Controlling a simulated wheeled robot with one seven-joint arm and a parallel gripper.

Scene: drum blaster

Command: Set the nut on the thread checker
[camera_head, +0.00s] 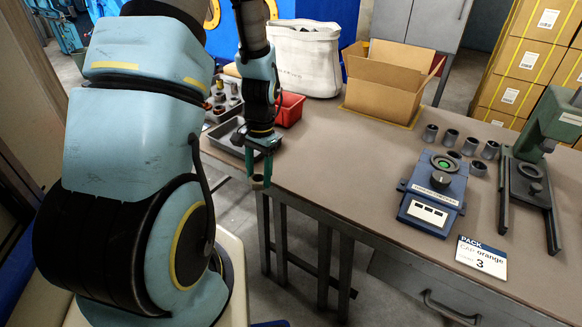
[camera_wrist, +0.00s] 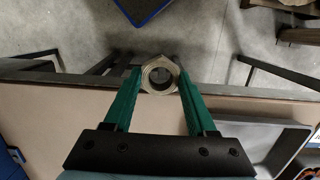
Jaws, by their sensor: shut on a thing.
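My gripper (camera_wrist: 160,82) is shut on a metallic hex nut (camera_wrist: 148,84), held between the two green fingertips in the wrist view. In the head view my gripper (camera_head: 259,172) hangs at the table's near left edge, and the nut there is small and hard to make out. The thread checker (camera_head: 433,192) is a blue box with a round dark top, a green centre and a white panel. It stands on the table well to the right of my gripper.
The brown table (camera_head: 330,165) is clear between my gripper and the checker. An open cardboard box (camera_head: 385,90), a white bag (camera_head: 303,60) and a red bin (camera_head: 289,110) stand behind. Grey cylinders (camera_head: 450,138), a green press (camera_head: 530,165) and a sign (camera_head: 482,257) surround the checker.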

